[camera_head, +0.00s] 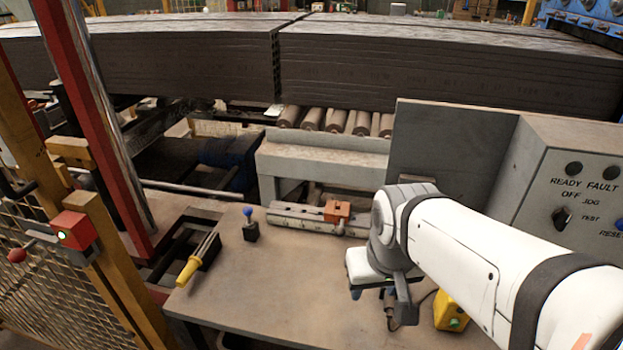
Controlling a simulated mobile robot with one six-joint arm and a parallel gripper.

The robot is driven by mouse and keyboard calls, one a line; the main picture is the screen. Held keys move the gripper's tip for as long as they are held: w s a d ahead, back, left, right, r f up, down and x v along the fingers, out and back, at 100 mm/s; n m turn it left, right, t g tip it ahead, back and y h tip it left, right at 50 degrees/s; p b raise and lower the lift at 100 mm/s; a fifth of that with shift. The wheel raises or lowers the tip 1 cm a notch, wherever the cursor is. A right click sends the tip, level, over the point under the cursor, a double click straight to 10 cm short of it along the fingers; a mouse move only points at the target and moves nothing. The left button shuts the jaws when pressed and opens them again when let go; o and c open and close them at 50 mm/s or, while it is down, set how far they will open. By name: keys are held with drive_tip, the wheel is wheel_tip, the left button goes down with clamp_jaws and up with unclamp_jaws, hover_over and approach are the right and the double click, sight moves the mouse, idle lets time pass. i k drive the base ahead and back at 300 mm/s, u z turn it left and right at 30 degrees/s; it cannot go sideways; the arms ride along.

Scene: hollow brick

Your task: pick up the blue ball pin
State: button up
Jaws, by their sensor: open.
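The blue ball pin (248,212) stands upright in a small dark block (250,232) on the brown worktop (270,290). Only its blue ball top and a short piece of stem show above the block. My gripper (384,304) points down over the right part of the worktop, to the right of the pin and clear of it. Its jaws are open, and I see nothing held between them. My white arm covers the worktop's right side.
A yellow-handled tool (188,271) lies against a black holder left of the pin. A metal rail with an orange block (337,211) lies behind. A yellow item (449,312) is partly hidden by my arm. A grey control panel (585,185) stands right. The worktop between pin and gripper is clear.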

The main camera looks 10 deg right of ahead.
sight(247, 210)
drive_tip(key=z, duration=0.9)
drive_tip(key=k, duration=1.05)
drive_tip(key=u, duration=1.35)
drive_tip(key=i, duration=1.5)
drive_tip(key=u, duration=0.05)
